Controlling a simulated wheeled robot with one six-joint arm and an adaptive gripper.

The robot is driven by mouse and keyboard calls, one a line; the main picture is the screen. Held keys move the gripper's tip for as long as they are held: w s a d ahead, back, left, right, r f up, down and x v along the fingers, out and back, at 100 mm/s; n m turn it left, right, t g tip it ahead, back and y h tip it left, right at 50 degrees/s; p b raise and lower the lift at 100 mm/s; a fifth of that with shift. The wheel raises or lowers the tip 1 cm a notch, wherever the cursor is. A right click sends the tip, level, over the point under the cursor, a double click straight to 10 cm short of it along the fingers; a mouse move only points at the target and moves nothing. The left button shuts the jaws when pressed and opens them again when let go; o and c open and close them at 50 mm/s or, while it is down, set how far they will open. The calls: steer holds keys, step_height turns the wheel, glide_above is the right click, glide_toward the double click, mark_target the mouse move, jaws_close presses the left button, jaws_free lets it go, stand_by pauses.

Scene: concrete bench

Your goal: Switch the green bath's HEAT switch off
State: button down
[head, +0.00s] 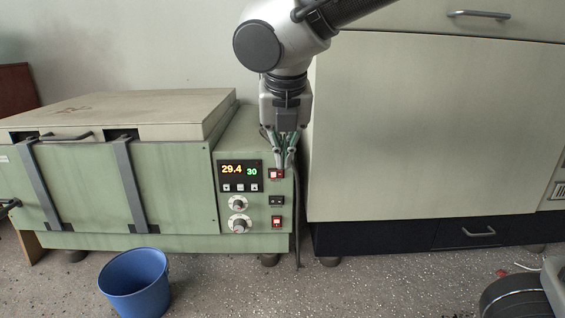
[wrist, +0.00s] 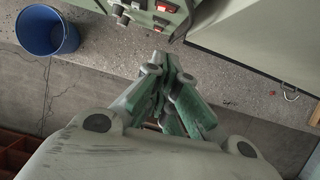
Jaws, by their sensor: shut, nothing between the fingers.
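The green bath (head: 180,185) stands on the floor at the left, its lid shut. Its control panel shows 29.4 and 30 on a lit display (head: 240,176). On the panel's right side are an upper red switch (head: 275,174), a black switch (head: 276,200) and a lower red switch (head: 277,222). Their labels are too small to read, so I cannot tell which is HEAT or its position. My gripper (head: 284,160) is shut and empty, pointing down by the upper red switch; contact is unclear. In the wrist view its fingers (wrist: 162,68) are together below the panel.
Two knobs (head: 239,203) sit left of the switches. A blue bucket (head: 135,283) stands on the floor in front of the bath. A large pale cabinet (head: 430,130) stands close on the right. A dark cable (head: 297,220) hangs at the bath's right edge.

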mark_target(276, 174)
steer(key=shift+r, duration=0.1)
steer(key=shift+s+a+r+n, duration=0.1)
steer(key=shift+s+a+n, duration=0.15)
steer(key=shift+a+n, duration=0.15)
steer(key=w+a+f, duration=0.1)
steer(key=w+f, duration=0.6)
steer(key=f, duration=0.2)
steer(key=shift+w+a+f, duration=0.15)
steer(key=shift+w, duration=0.15)
steer(key=shift+a, duration=0.1)
stand_by(0.4)
